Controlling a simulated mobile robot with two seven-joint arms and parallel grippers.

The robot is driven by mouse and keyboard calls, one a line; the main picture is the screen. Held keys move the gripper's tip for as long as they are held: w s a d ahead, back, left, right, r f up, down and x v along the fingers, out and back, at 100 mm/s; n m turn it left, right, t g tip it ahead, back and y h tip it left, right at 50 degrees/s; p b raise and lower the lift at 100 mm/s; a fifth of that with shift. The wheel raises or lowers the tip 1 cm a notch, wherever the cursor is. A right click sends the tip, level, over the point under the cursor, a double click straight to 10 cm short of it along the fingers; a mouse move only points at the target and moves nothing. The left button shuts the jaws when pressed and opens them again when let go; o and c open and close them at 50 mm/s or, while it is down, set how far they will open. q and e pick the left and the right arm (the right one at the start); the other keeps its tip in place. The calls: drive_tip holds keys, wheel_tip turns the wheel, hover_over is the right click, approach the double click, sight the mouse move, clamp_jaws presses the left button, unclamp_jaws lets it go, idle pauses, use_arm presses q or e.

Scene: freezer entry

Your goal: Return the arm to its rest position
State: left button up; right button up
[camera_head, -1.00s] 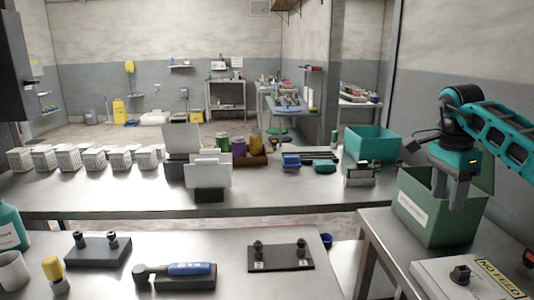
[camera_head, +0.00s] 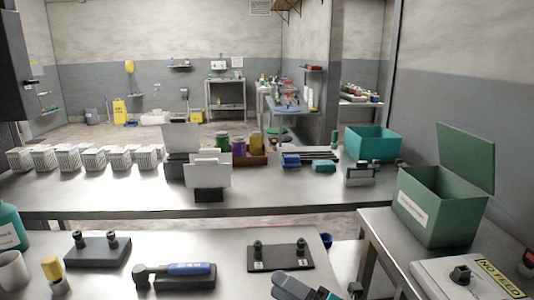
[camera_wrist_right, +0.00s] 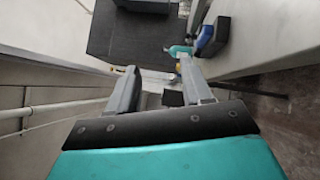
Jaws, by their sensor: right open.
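My right gripper (camera_head: 290,286) shows at the bottom edge of the head view, only partly, below the black stand with two knobs (camera_head: 281,257). In the right wrist view its two grey fingers (camera_wrist_right: 160,88) are apart with nothing between them. My left gripper is in neither view. The green box (camera_head: 440,207) stands on the right table with its lid up, and no gripper is near it. What is inside the box is hidden.
The near table holds a blue-handled tool (camera_head: 190,268) on a black block, another black stand (camera_head: 98,250) and a yellow-topped item (camera_head: 53,270). A white panel with a black knob (camera_head: 465,280) lies at right. Several white baskets line the middle counter.

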drive_tip(key=s+d+f+m+h, duration=0.7)
drive_tip(key=s+f+m, duration=0.2)
drive_tip(key=m, duration=0.5)
drive_tip(key=s+d+f+m+h, duration=0.7)
drive_tip(key=s+f+m, duration=0.2)
drive_tip(key=m, duration=0.6)
drive_tip(key=shift+s+f+h, duration=0.2)
drive_tip(key=shift+f+h, duration=0.1)
drive_tip(key=shift+f, duration=0.25)
drive_tip(key=shift+d, duration=0.1)
